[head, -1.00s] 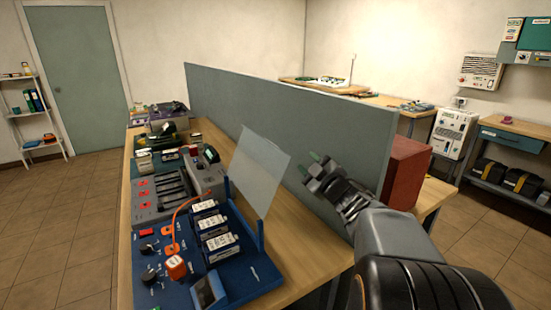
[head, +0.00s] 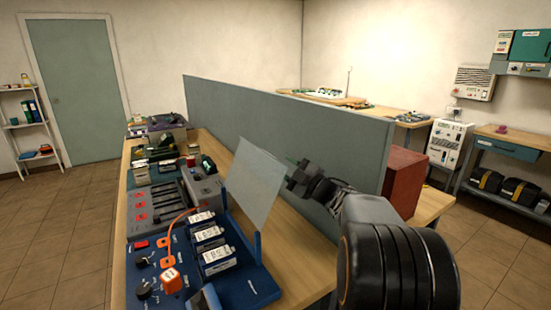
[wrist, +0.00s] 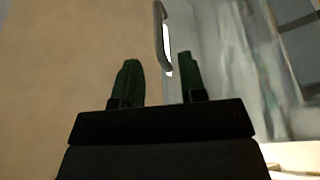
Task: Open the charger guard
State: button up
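The charger guard (head: 255,188) is a clear, pale panel standing tilted up at the right side of the blue charger board (head: 250,291). Several white-labelled battery packs (head: 213,235) sit on the board, left of the guard. My gripper (head: 293,165) is beside the guard's upper right edge, in front of the grey partition. In the wrist view my green-tipped fingers (wrist: 160,76) are apart, with nothing clamped between them. A grey bar-like handle (wrist: 160,38) lies just beyond and between the tips. I cannot tell if they touch it.
The grey partition (head: 330,137) runs along the bench behind the guard, close to my arm. A red-brown box (head: 403,182) stands behind its near end. An orange cable (head: 174,222) and a grey charger unit (head: 165,197) occupy the bench at left.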

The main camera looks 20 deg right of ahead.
jog(key=shift+x, duration=2.35)
grip_shut()
jog(key=shift+r, duration=0.1)
